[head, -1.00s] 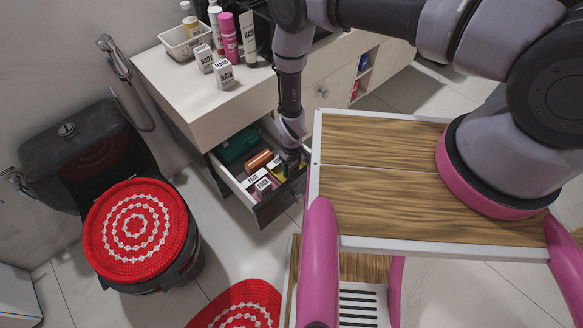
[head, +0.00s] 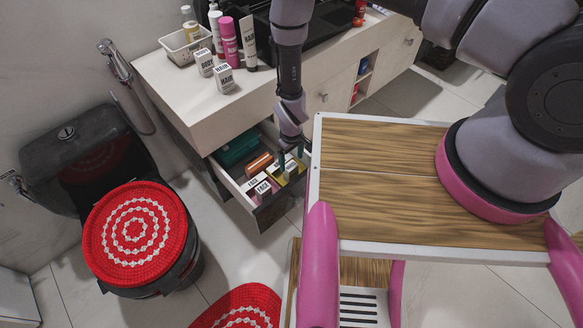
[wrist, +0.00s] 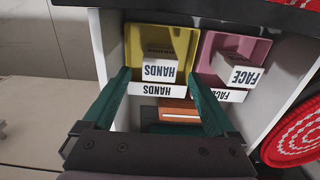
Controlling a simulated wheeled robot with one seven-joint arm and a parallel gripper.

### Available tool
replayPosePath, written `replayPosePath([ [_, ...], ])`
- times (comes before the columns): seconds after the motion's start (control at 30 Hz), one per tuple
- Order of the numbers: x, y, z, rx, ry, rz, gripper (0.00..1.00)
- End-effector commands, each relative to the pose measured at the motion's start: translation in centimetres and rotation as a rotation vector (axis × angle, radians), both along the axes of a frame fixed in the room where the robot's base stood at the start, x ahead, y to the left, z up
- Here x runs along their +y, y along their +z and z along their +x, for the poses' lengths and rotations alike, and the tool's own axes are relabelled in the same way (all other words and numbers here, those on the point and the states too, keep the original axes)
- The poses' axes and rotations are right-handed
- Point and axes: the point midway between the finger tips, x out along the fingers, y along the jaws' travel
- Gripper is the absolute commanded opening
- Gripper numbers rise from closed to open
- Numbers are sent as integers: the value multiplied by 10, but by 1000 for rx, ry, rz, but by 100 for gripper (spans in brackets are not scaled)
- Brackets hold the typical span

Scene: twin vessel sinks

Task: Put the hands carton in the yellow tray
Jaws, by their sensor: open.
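The white hands carton (wrist: 160,69) stands inside the yellow tray (wrist: 184,41), close to the tray's white HANDS label, in the wrist view. In the head view the carton (head: 291,167) shows as a small white shape in the open drawer. My gripper (wrist: 160,82) is open and empty, with its two green fingers spread to either side of the carton and apart from it. In the head view my gripper (head: 292,154) hangs just above the carton. The carton's underside is hidden.
A pink tray (wrist: 208,50) with a face carton (wrist: 238,69) sits beside the yellow tray. An orange box (head: 259,164) and a green box (head: 238,147) lie further back in the drawer (head: 236,187). Bottles and two cartons stand on the counter (head: 185,93).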

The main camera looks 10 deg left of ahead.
Motion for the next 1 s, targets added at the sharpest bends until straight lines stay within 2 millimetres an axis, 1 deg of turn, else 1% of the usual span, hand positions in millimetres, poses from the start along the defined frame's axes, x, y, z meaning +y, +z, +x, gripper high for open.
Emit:
replayPosePath([
  [0.03, 1, 11, 1, -1, 0, 1, 92],
  [0.1, 0, 23, 0, -1, 1, 1, 92],
  [0.2, 0, 34, 0, 0, 1, 0, 92],
  [0.33, -1, 41, 0, 1, 1, -1, 92],
  [0.57, -1, 42, 0, 1, 0, -1, 92],
  [0.67, 2, 52, 7, -4, -12, 8, 92],
  [0.77, 8, 83, 29, -15, -53, 31, 92],
  [0.87, 13, 136, 61, -31, -116, 66, 92],
  [0.9, 13, 160, 74, -36, -147, 81, 92],
  [0.97, 10, 198, 93, -47, -193, 105, 92],
  [1.0, 7, 223, 104, -53, -222, 120, 92],
])
